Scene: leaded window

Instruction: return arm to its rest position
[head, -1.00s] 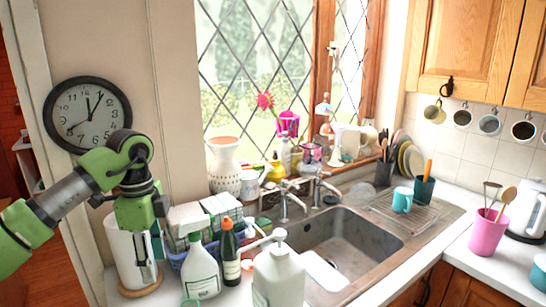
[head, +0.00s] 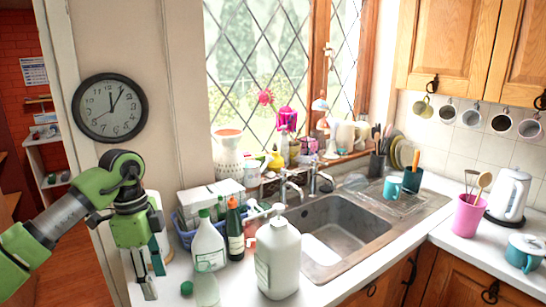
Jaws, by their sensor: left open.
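My left arm comes in from the left, bent at the elbow, with its green left gripper (head: 151,284) hanging down over the left end of the counter. The gripper's fingers point downward and are apart, with nothing seen between them. It is in front of a white paper roll (head: 155,203), which it partly hides. The gripper is left of the white spray-type bottle (head: 208,246) and apart from it in the picture. My right gripper is not in view.
Close right of the gripper stand a dark green bottle (head: 235,232), a large white jug (head: 278,262) and a blue basket (head: 186,232) of boxes. A sink (head: 345,228) lies farther right. A round clock (head: 110,107) hangs on the wall above the arm. Open floor shows at lower left.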

